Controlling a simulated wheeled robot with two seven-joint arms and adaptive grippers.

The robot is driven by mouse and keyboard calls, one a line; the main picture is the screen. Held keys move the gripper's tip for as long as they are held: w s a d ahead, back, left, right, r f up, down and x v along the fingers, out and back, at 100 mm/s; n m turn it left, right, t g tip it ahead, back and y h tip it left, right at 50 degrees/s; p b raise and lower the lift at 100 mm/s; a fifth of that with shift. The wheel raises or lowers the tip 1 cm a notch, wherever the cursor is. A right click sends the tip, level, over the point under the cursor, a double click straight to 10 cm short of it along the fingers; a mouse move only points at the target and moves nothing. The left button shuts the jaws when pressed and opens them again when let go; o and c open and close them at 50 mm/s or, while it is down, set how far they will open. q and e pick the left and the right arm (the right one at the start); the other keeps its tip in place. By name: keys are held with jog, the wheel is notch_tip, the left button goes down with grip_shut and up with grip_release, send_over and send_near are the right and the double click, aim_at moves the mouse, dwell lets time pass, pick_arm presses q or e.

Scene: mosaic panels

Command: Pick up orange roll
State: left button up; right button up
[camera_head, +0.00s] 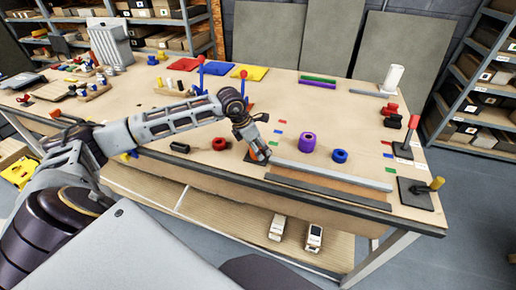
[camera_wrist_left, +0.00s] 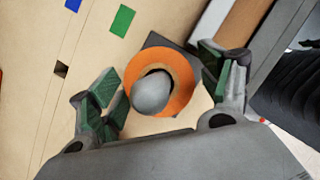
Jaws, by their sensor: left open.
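The orange roll (camera_wrist_left: 182,72) is a thick ring around a rounded grey post top (camera_wrist_left: 152,93), over a dark square base (camera_wrist_left: 160,42). My left gripper (camera_wrist_left: 158,92) is open, with one green-padded finger on each side of the roll. In the head view my left gripper (camera_head: 254,146) points down at the table's front edge, and the roll (camera_head: 259,154) is mostly hidden by it. I cannot tell whether the fingers touch the roll. My right gripper is in neither view.
Right of the gripper lie a grey bar (camera_head: 330,174) and a dark strip (camera_head: 330,193). A purple roll (camera_head: 308,142) and a blue roll (camera_head: 340,156) stand behind them.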

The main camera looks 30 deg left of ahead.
pick_arm(q)
jog(key=shift+w+f, duration=0.1)
jog(key=shift+f, duration=0.2)
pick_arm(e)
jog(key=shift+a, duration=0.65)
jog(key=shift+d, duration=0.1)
pick_arm(q)
jog(key=c, duration=1.2)
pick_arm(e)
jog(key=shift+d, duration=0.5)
pick_arm(q)
jog(key=shift+o, duration=0.2)
jog(key=shift+r, duration=0.15)
jog(key=shift+r, duration=0.5)
notch_tip(320, 180, up, 17)
jog(key=b, duration=0.1)
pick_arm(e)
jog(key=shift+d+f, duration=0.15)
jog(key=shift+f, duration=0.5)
